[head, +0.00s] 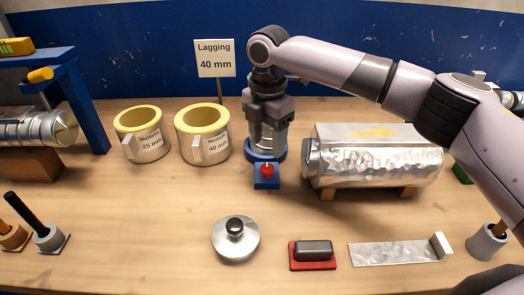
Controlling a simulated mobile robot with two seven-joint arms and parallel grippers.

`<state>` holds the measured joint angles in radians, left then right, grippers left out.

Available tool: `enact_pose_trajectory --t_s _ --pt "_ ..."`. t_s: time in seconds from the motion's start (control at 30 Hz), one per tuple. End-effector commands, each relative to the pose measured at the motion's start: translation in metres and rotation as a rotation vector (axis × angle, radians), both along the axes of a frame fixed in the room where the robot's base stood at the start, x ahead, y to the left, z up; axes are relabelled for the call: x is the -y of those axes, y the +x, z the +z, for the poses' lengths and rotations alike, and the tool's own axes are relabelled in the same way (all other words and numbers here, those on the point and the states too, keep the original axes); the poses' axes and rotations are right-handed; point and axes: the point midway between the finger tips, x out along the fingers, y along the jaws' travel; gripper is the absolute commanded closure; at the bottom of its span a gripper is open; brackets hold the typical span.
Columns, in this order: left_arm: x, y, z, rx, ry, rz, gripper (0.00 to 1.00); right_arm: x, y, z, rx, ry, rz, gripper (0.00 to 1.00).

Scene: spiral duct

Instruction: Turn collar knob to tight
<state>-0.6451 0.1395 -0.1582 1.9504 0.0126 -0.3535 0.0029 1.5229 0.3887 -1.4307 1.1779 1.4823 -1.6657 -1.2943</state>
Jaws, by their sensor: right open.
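The collar knob looks to be the small red knob (266,170) on a blue block at the front of a blue collar (254,157). Its pointing direction and any tight mark are too small to read. My right gripper (269,132) points down above the collar and behind the knob, with its jaws open. A clear or shiny upright cylinder shows between and below the fingers; I cannot tell whether they touch it. The gripper hides the collar's upper part. My left gripper is not in view.
Two yellow-lined Multofix rings (145,148) stand left of the collar, with a "Lagging 40 mm" sign (215,58) behind. A foil-clad duct box (375,160) stands close on the right. A round lid (236,240), red pad (313,265) and metal strip (395,252) lie in front.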

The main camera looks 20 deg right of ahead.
Motion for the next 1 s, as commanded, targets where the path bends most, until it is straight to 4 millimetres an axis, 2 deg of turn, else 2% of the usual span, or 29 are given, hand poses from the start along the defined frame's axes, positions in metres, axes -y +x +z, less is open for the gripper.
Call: enact_pose_trajectory --t_s 0.43,0.6,0.8,0.83,1.0 --pt "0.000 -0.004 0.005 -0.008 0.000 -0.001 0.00 0.000 -0.001 -0.060 -0.003 -0.001 -0.002 0.42" --pt "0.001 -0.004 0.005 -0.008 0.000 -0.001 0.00 0.000 0.000 -0.069 -0.001 0.000 -0.001 0.42" --pt "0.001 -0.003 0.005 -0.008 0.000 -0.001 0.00 0.000 0.000 -0.069 -0.001 0.000 -0.001 0.42" --pt "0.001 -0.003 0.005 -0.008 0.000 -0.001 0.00 0.000 0.000 -0.069 -0.001 0.000 -0.001 0.45" --pt "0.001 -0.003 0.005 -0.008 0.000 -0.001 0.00 0.000 0.000 -0.069 -0.001 0.000 -0.001 0.98"
